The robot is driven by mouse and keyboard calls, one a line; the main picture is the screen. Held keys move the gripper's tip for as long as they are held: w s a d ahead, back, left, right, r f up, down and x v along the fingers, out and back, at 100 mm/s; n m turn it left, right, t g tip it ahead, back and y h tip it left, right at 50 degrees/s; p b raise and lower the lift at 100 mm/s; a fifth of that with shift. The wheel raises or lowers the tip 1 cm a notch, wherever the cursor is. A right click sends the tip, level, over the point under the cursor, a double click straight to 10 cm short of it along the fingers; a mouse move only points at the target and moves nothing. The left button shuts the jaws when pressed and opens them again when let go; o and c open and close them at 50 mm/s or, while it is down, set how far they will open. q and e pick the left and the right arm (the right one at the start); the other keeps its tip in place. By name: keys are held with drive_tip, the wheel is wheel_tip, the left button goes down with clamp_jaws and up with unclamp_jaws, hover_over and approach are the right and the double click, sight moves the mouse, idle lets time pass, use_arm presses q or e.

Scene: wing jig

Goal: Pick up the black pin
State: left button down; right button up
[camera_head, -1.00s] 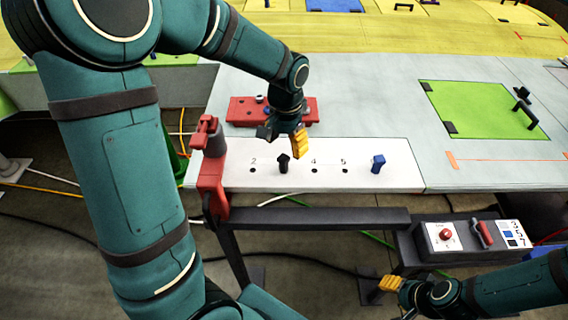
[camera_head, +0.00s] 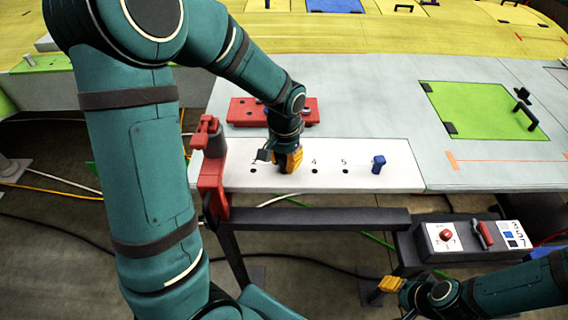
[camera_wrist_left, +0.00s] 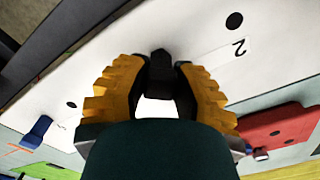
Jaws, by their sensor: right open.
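The black pin (camera_wrist_left: 160,66) stands upright in the white hole board (camera_head: 390,152) and shows between the two orange fingers in the left wrist view. In the head view it is hidden behind my left gripper (camera_head: 277,160). My left gripper (camera_wrist_left: 161,75) has one finger on each side of the pin, both close to it; I cannot tell whether they touch it. My right gripper (camera_head: 388,285) is open and empty at the lower right, beside the control box and away from the board.
A blue pin (camera_head: 378,165) stands at the board's right end. A red block with holes (camera_head: 245,111) lies behind the board, and a red clamp (camera_head: 212,165) stands at its left end. A control box (camera_head: 452,237) is in front of the table.

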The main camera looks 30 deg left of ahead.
sight(284, 157)
use_arm(q)
wheel_tip(284, 157, up, 10)
drive_tip(key=shift+r+p, duration=0.1)
drive_tip(key=shift+p, duration=0.2)
idle(0.4)
idle(0.5)
